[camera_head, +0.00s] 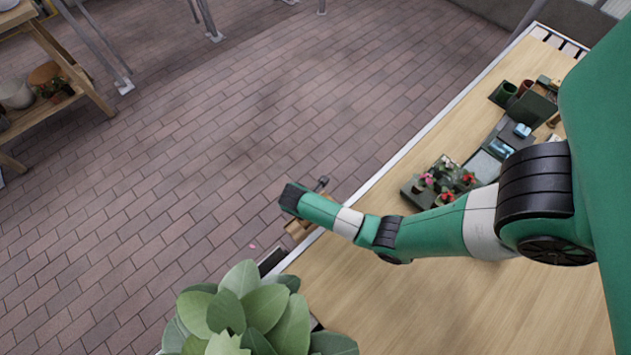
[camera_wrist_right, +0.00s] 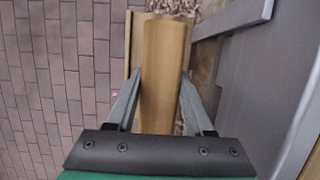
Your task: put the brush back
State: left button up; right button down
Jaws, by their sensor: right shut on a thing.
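In the right wrist view, the two grey fingers of my right gripper (camera_wrist_right: 161,78) sit on either side of a wooden, rounded handle, which I take to be the brush (camera_wrist_right: 163,42). The gripper is shut on it. Pale speckled material shows behind the handle, but I cannot tell whether it is bristles. In the head view, my right arm reaches left across the table, and a brown wooden piece (camera_head: 297,228) shows under its end at the table's edge. The fingers are hidden there. My left gripper is not in view.
The wooden table (camera_head: 420,300) has a tray of flower pots (camera_head: 412,190) and dark containers (camera_head: 508,92) towards its far end. A leafy plant (camera_head: 240,310) stands at the front. Brick floor lies left, with a wooden shelf (camera_head: 45,108). A grey panel (camera_wrist_right: 260,75) stands right of the handle.

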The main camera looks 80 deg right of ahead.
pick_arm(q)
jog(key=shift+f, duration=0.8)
pick_arm(e)
jog(key=shift+x, duration=1.15)
pick_arm(q)
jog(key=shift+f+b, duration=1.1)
jog(key=shift+b, duration=0.25)
pick_arm(e)
jog(key=shift+w+a+f, duration=0.1)
jog(key=shift+f, duration=0.75)
jog(key=shift+w+a+f, duration=0.1)
jog(key=shift+a+f, duration=0.05)
jog(key=shift+f, duration=0.75)
jog(key=shift+f, duration=0.2)
jog(key=shift+c, duration=1.4)
grip_release()
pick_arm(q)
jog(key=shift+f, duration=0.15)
pick_arm(e)
jog(key=shift+r, duration=0.1)
